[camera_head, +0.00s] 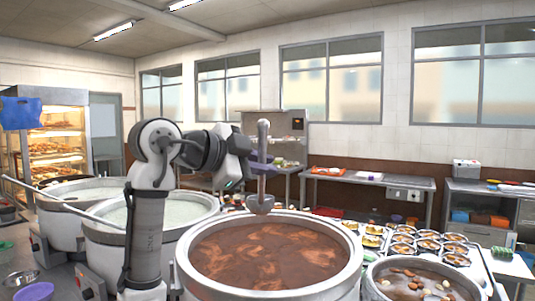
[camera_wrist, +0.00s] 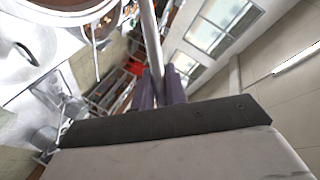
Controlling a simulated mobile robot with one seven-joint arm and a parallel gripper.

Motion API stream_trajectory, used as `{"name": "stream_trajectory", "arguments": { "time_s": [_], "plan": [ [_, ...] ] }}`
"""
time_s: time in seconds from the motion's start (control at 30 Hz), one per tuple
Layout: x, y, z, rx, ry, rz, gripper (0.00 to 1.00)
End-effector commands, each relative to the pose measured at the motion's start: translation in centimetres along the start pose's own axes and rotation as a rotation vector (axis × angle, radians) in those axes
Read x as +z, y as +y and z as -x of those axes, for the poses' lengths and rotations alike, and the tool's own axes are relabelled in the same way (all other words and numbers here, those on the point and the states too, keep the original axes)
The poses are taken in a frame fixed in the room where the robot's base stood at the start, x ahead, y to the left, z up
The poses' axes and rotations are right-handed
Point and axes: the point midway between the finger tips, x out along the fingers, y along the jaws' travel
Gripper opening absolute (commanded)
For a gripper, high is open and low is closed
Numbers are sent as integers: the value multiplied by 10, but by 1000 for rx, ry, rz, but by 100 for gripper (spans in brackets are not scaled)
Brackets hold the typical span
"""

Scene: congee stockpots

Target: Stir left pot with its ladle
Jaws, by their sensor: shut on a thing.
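A large steel pot (camera_head: 270,252) of brown, chunky liquid stands in front of me in the head view. My gripper (camera_head: 262,168) is above the pot's far rim and is shut on the handle of a metal ladle (camera_head: 261,204). The ladle hangs upright, bowl down, close to the far rim; I cannot tell whether it is over the liquid or just behind the rim. In the wrist view the purple fingers of my gripper (camera_wrist: 160,90) close around the thin ladle handle (camera_wrist: 150,38); the bowl is not visible there.
A smaller pot (camera_head: 420,282) of brown liquid with pieces in it stands at the lower right. Trays of filled bowls (camera_head: 430,243) lie to the right.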

Motion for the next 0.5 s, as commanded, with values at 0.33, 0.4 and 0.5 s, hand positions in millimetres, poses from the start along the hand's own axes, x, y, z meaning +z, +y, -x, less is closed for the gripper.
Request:
{"name": "stream_trajectory", "arguments": {
  "time_s": [0.33,0.4,0.5],
  "plan": [
    [55,-39,-48,25,-91,101,0],
    [60,-39,-52,27,-99,105,0],
    [67,-36,-55,28,-105,109,0]
  ]
}}
